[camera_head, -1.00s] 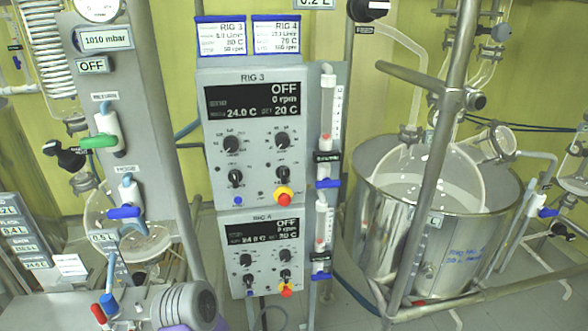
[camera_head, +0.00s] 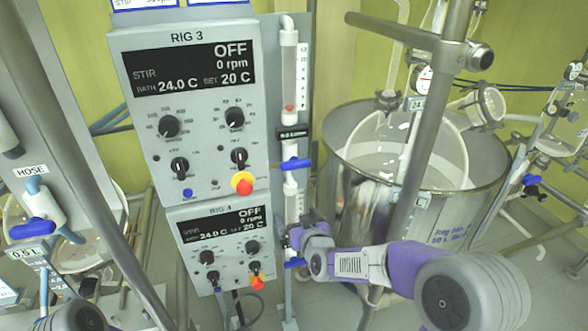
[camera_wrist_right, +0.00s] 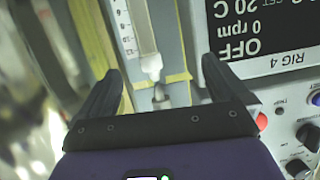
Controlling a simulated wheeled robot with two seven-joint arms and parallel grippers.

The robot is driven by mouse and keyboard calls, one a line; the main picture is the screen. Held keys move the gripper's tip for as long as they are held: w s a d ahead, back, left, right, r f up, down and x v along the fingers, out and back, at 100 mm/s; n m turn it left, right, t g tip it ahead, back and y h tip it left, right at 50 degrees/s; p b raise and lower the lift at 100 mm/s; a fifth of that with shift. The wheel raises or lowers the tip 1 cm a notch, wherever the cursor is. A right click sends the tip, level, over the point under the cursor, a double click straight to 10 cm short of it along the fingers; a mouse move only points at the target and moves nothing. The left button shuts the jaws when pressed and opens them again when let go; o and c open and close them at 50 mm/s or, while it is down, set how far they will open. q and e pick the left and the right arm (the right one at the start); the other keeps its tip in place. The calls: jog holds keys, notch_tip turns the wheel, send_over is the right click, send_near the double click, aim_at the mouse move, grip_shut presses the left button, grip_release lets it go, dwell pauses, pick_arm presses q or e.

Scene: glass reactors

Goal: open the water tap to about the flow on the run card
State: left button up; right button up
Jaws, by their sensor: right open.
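Two blue-handled taps sit on the tube strip right of the control boxes. The upper tap (camera_head: 296,164) lies crosswise under the Rig 3 flow tube (camera_head: 289,75), which has a red float low in it. The lower tap (camera_head: 294,263) is partly hidden by my right gripper (camera_head: 290,238), which is beside the Rig 4 flow tube (camera_head: 293,205). In the right wrist view my right gripper (camera_wrist_right: 160,85) is open, with a white tube end (camera_wrist_right: 152,66) between or beyond its fingers. No tap handle shows there. My left gripper is out of view.
The Rig 3 box (camera_head: 187,110) and Rig 4 box (camera_head: 218,245) have knobs and red buttons near the tubes. A steel pole (camera_head: 425,140) and steel bath (camera_head: 340,160) stand right. A hose tap (camera_head: 40,231) is left. Run cards (camera_head: 205,3) are cut off above.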

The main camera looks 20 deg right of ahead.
aim_at(297, 166)
jog(key=r+t, duration=0.1)
jog(key=r, duration=0.3)
jog(key=d+r+t, duration=0.1)
jog(key=r, duration=0.3)
jog(key=d+r+t, duration=0.1)
jog(key=r, duration=0.3)
jog(key=shift+w+r+h, duration=0.3)
jog(key=shift+w, duration=0.1)
jog(key=shift+w+a+f+b, duration=0.1)
jog(key=shift+w+b, duration=0.15)
jog(key=shift+w, duration=1.5)
jog(key=shift+w+a+b, duration=0.1)
jog(key=shift+w+b, duration=0.15)
jog(key=shift+w, duration=1.5)
jog(key=shift+c, duration=0.5)
jog(key=c, duration=0.6)
